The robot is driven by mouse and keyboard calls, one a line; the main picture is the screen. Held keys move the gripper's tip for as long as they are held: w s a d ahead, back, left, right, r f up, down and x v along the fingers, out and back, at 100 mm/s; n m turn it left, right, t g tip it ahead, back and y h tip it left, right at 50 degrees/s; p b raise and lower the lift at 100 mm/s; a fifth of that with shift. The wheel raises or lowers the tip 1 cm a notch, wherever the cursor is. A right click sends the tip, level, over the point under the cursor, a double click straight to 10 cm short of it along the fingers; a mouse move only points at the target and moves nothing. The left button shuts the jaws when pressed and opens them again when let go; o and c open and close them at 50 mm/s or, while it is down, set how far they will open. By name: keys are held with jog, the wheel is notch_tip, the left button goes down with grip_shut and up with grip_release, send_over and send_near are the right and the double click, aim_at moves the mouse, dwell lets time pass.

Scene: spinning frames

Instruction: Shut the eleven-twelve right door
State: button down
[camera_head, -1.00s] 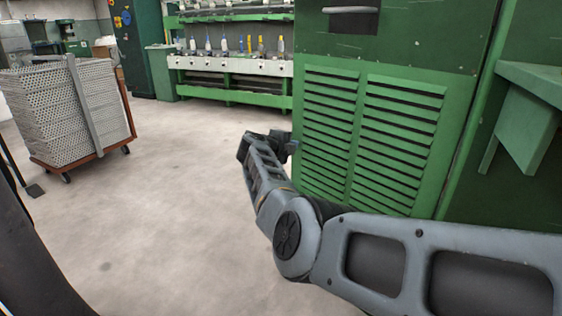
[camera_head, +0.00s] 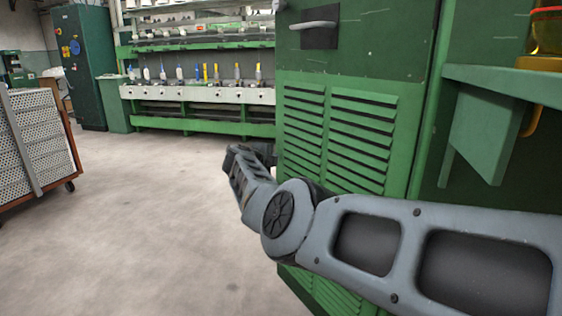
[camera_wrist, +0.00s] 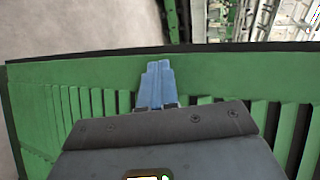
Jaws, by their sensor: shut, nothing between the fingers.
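A green door-like panel with two columns of louvres (camera_head: 335,135) stands in front of me in the head view. A dark plate with a grey bar handle (camera_head: 318,25) is set in its upper part. I cannot read any number on it. My arm reaches across the panel's front, with the wrist near its left edge; the fingertips cannot be made out there. In the wrist view my gripper's blue fingers (camera_wrist: 157,85) are together and empty. They lie over the green louvred panel (camera_wrist: 95,72), close to its dark edge. Whether they touch it is unclear.
A green shelf (camera_head: 500,85) with an amber container (camera_head: 546,35) is at right. A perforated rack on a cart (camera_head: 40,140) is at left. Open floor (camera_head: 140,210) lies between.

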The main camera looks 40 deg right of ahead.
jog(key=s+d+b, duration=0.1)
jog(key=s+d, duration=0.1)
jog(key=d, duration=0.8)
jog(key=s+d+b, duration=0.1)
jog(key=s+d, duration=0.2)
jog(key=d, duration=0.8)
jog(key=shift+s+d+b, duration=0.2)
jog(key=shift+d+b, duration=0.05)
jog(key=shift+b, duration=0.1)
